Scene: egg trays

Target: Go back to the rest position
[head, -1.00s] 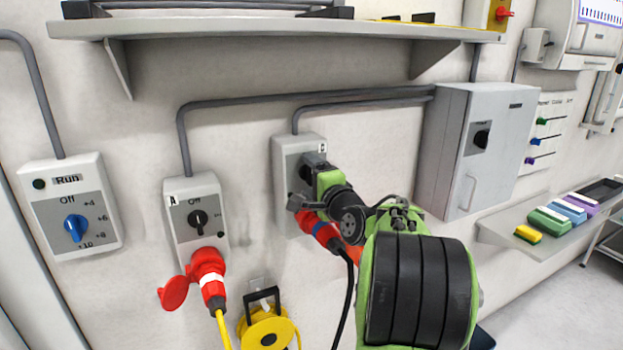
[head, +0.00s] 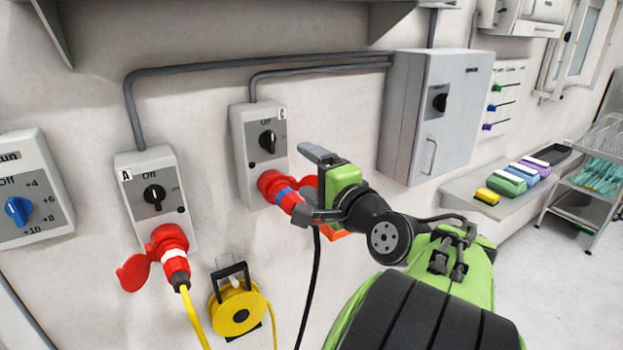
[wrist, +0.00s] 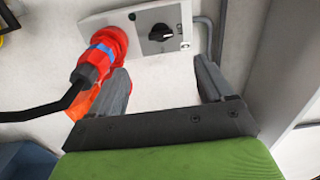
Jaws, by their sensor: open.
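My gripper (head: 311,184) is open and empty in the head view, held out from the wall in front of switch box C (head: 258,150). Its two dark fingers (wrist: 162,88) also show apart in the wrist view, with bare wall between them. Box C has a black knob at Off and a red plug with a blue band (head: 283,191) in its socket. The plug and knob also show in the wrist view, beyond the fingers. My gripper appears apart from the knob. My green and black arm reaches in from the lower right.
Switch box A (head: 152,200) holds a red plug with a yellow cable. A box with a blue knob (head: 19,211) is at the left. A grey cabinet (head: 436,118) is right of box C. A yellow cable reel (head: 238,308) hangs below. A ledge (head: 518,203) with coloured blocks is at the right.

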